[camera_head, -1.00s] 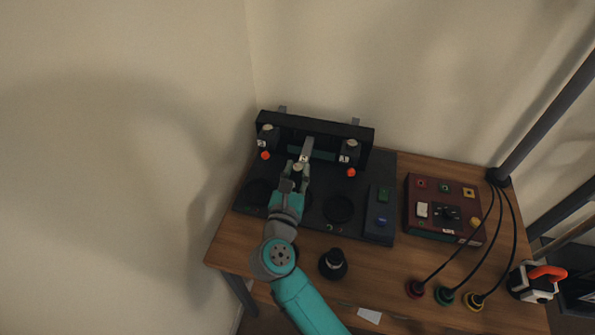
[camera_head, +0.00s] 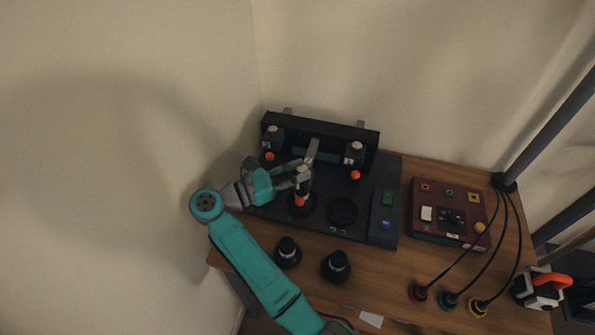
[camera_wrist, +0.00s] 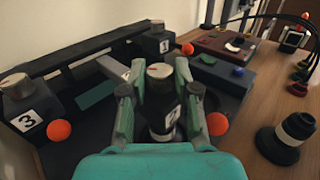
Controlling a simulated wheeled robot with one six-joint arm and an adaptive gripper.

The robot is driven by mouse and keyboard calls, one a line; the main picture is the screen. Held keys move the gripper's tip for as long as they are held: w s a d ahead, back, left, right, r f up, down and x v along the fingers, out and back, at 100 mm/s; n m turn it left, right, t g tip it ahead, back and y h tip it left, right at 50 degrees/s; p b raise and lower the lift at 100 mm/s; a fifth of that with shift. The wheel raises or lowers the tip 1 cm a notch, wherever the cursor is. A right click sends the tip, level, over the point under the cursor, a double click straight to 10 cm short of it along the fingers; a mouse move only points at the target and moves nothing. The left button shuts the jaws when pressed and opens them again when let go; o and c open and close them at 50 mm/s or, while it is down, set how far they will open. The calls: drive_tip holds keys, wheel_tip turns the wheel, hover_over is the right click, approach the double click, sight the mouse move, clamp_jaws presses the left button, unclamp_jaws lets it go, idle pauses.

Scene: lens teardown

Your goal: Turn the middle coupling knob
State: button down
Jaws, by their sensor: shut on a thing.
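The middle coupling knob (camera_wrist: 160,72) is a short cylinder with a grey metal top on a dark post. The post carries a white label, partly hidden by the fingers, and an orange ball (camera_wrist: 217,124) sticks out beside it. My gripper (camera_wrist: 160,88) is shut on the knob, one finger on each side. In the head view my gripper (camera_head: 303,175) reaches in from the left, and the orange ball (camera_head: 299,201) shows below it. The knob labelled 3 (camera_wrist: 17,85) is at left in the wrist view, and the knob labelled 1 (camera_wrist: 156,27) is behind.
A black bar (camera_head: 320,129) spans the back of the dark base. A grey lever (camera_head: 311,150) stands close behind my gripper. Two black cylinders (camera_head: 288,252) (camera_head: 336,266) stand on the wood in front.

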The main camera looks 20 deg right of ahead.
drive_tip(key=shift+m+g, duration=0.5)
drive_tip(key=shift+g, duration=0.3)
drive_tip(key=c, duration=0.8)
unclamp_jaws()
drive_tip(key=shift+c, duration=0.2)
drive_tip(key=shift+w, duration=0.1)
wheel_tip(320, 180, up, 10)
